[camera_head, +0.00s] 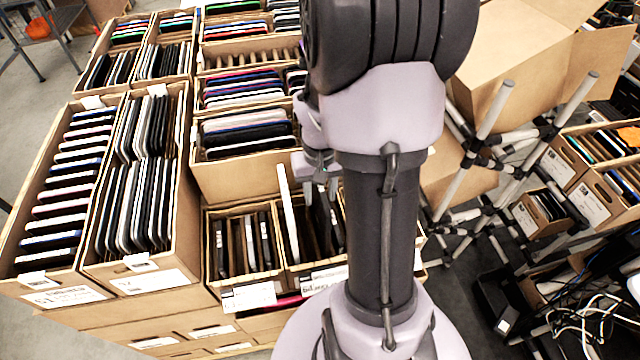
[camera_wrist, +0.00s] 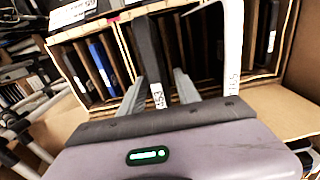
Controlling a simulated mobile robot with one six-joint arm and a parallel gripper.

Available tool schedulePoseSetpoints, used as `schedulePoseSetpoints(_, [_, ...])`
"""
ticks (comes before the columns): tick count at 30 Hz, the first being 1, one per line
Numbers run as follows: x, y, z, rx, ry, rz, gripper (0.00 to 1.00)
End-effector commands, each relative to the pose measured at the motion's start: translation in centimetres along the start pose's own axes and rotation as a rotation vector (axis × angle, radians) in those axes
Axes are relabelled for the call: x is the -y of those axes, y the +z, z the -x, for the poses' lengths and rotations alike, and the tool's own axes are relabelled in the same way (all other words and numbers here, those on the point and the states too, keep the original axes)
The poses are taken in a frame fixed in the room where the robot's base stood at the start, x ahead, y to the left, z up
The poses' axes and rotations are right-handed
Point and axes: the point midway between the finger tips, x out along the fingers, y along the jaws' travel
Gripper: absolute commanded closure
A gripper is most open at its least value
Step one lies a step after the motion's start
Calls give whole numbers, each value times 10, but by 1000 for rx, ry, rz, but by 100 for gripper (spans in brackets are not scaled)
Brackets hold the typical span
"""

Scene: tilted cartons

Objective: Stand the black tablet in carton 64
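My gripper (camera_wrist: 160,78) points down into a cardboard carton. In the wrist view its two fingers stand apart, with a dark tablet (camera_wrist: 147,45) upright between them. A small white label shows on that tablet's edge. I see a gap on its right side, so the fingers do not look closed on it. In the head view my gripper (camera_head: 320,180) is partly hidden by my arm, above dark tablets (camera_head: 325,225) in the front carton.
A white tablet (camera_head: 289,215) stands high beside my gripper and also shows in the wrist view (camera_wrist: 232,50). A neighbouring carton (camera_head: 222,281) holds several dark tablets with gaps between. Fuller cartons lie behind and left. A pipe frame (camera_head: 490,110) with a tilted carton (camera_head: 515,60) stands right.

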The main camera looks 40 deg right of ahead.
Motion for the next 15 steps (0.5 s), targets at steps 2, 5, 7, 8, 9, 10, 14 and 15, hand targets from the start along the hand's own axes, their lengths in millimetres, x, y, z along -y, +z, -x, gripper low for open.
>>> schedulePoseSetpoints(2, [0,-1,13,-5,1,1,61])
schedulePoseSetpoints(5, [0,-2,40,-7,0,-1,61])
schedulePoseSetpoints(7, [0,-2,62,-7,1,0,61])
schedulePoseSetpoints(8, [0,-1,72,-7,0,-1,61])
schedulePoseSetpoints(9, [0,-2,85,-8,0,-1,61])
schedulePoseSetpoints(10, [0,-1,95,-7,0,0,61])
schedulePoseSetpoints(14, [0,-1,134,-6,1,0,61])
schedulePoseSetpoints(15, [0,-1,144,-6,0,0,61])
